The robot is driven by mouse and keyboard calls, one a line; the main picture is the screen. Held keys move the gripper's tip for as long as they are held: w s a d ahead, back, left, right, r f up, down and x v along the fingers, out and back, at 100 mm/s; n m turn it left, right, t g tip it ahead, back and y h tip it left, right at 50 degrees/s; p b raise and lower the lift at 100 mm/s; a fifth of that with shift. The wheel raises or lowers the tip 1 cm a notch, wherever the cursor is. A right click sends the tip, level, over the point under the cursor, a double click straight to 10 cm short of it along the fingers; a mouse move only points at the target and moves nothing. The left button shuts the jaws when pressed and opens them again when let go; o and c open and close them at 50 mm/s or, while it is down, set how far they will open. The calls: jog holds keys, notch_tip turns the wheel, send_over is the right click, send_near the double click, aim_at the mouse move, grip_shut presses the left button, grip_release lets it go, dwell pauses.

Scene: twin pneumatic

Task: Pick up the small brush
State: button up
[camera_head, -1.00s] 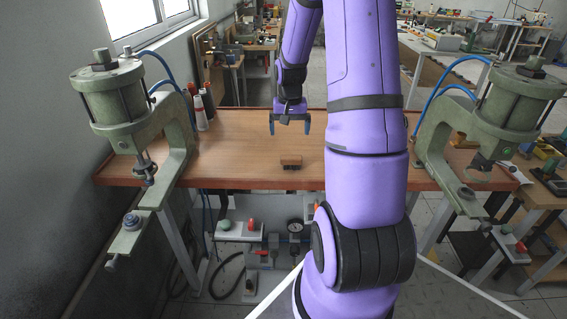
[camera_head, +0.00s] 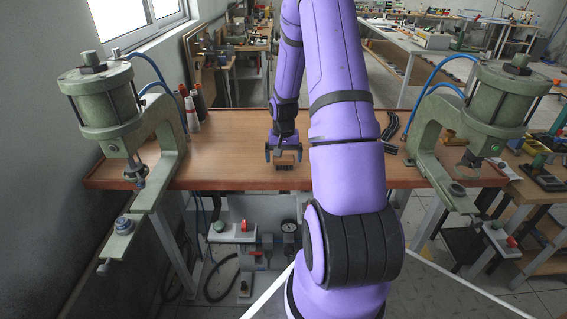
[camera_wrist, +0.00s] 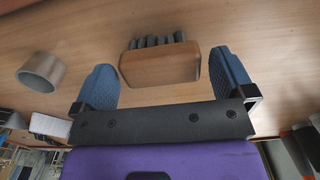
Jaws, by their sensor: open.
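The small brush is a brown wooden block with dark bristles along one side. It lies on the table near its front edge in the head view (camera_head: 285,160). In the wrist view the brush (camera_wrist: 160,65) sits between the two blue fingers, its bristles toward the top of the picture. My gripper (camera_head: 284,153) is open over the brush, and in the wrist view (camera_wrist: 161,82) a gap shows on each side between finger and wood. Whether the fingertips reach down to the table is hard to tell.
A green press stands at the left (camera_head: 105,100) and another at the right (camera_head: 500,95). Bottles (camera_head: 193,110) stand at the back left. A grey ring-shaped object (camera_wrist: 41,72) shows left in the wrist view. Black parts (camera_head: 390,130) lie right of my arm.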

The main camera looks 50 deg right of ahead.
jog(key=shift+f, duration=1.35)
jog(key=shift+c, duration=0.2)
jog(key=c, duration=0.8)
jog(key=shift+r, duration=0.2)
